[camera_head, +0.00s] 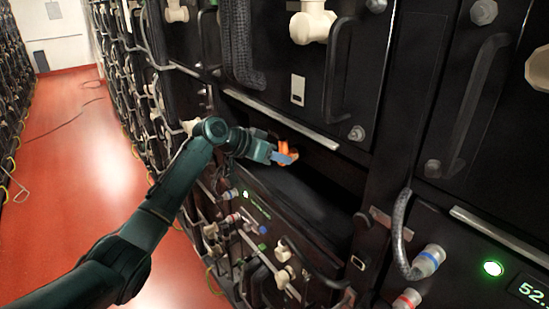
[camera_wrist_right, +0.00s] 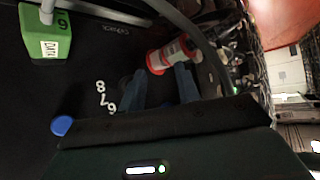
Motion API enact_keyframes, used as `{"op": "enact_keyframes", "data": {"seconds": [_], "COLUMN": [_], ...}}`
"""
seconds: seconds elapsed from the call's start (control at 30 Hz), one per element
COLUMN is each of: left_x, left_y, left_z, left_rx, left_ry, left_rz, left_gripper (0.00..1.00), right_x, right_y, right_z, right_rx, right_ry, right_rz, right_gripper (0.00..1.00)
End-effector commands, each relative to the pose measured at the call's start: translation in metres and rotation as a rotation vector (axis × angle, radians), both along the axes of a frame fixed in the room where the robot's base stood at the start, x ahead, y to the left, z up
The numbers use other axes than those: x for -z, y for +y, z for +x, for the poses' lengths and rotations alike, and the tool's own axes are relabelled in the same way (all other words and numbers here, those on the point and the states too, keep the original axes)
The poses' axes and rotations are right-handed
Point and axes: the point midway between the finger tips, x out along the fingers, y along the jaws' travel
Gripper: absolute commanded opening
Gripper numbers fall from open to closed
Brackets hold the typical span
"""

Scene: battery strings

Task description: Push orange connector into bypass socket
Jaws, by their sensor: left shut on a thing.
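The orange connector (camera_head: 283,149) is in my left gripper (camera_head: 284,157), mostly hidden by the fingers. The gripper is shut on it and holds it in front of a dark open bay in the rack. I cannot pick out the bypass socket with certainty. In the right wrist view, the two blue-grey fingers of my right gripper (camera_wrist_right: 163,80) stand apart with nothing clearly between them. A red-and-white cylindrical plug (camera_wrist_right: 172,55) is just beyond their tips; I cannot tell whether they touch it. My right gripper is not in the head view.
The open bay (camera_head: 345,170) lies between black modules with handles and bolts. A cable ends in a blue-ringed plug (camera_head: 428,260), above a red-ringed plug (camera_head: 406,300). The red aisle floor (camera_head: 85,150) is mostly clear.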

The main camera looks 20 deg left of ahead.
Motion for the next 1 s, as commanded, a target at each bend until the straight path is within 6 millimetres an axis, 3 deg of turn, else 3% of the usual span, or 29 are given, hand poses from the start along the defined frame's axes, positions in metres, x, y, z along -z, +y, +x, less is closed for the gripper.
{"op": "enact_keyframes", "data": {"seconds": [0.33,0.67,0.8,1.0], "left_x": [-0.001,0.000,-0.011,-0.036], "left_y": [0.000,0.000,0.015,0.044], "left_z": [0.000,0.000,-0.012,-0.039], "left_rx": [0.000,0.000,-0.003,-0.002], "left_ry": [-0.001,0.001,-0.005,-0.004], "left_rz": [0.000,0.001,0.003,0.003], "left_gripper": [0.58,0.58,0.58,0.58], "right_x": [0.002,0.004,0.017,0.018], "right_y": [0.000,0.000,-0.001,-0.001], "right_z": [-0.004,-0.005,-0.006,0.000], "right_rx": [0.000,-0.001,-0.002,0.001], "right_ry": [0.009,0.012,0.025,0.005], "right_rz": [0.000,-0.002,-0.010,-0.002], "right_gripper": [0.32,0.32,0.32,0.32]}}
